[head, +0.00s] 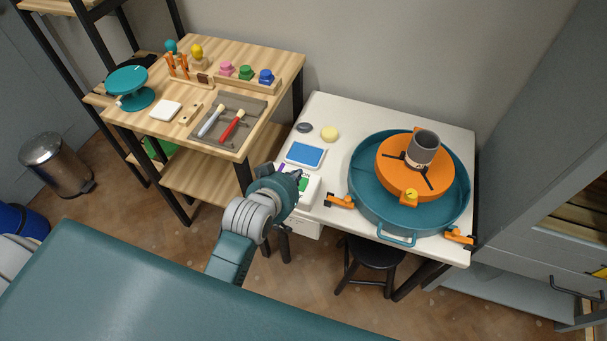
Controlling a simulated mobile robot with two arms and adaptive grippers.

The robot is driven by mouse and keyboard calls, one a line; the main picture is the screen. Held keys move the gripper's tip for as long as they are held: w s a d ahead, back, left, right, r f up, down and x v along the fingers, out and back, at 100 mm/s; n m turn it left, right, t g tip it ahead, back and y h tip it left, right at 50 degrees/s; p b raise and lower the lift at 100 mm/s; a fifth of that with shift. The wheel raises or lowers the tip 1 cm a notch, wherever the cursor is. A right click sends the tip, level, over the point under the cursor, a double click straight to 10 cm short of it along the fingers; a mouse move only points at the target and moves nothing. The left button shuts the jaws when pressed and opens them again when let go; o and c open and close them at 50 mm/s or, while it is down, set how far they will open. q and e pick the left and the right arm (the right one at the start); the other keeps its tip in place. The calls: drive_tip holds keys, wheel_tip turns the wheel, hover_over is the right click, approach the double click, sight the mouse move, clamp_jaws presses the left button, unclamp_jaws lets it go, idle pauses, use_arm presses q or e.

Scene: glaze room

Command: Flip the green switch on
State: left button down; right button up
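A white box (311,194) sits at the front left corner of the white table, with a small green patch (303,184) on it that looks like the green switch. Its position, on or off, is too small to tell. My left gripper (294,172) is at the box's left side and covers part of it. Its fingers are dark and small here, so I cannot tell whether they are open or shut, or whether they touch the switch. A small purple piece (281,168) shows just beyond the gripper. My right gripper is not in view.
A teal basin (358,203) with an orange wheel (388,178) and grey pot (424,147) fills the table's right side. A blue pad (305,154) and yellow sponge (329,134) lie behind the box. A wooden table (285,62) with tools stands left; a black stool (373,252) is below.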

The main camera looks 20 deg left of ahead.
use_arm(q)
hover_over(304, 183)
wheel_tip(304, 183, down, 4)
drive_tip(key=shift+s+a+f, duration=0.1)
drive_tip(key=shift+s+f, duration=0.05)
drive_tip(key=shift+f, duration=0.05)
wheel_tip(304, 183, down, 2)
drive_tip(key=shift+f+p, duration=0.25)
drive_tip(key=shift+p, duration=0.1)
drive_tip(key=shift+f, duration=0.6)
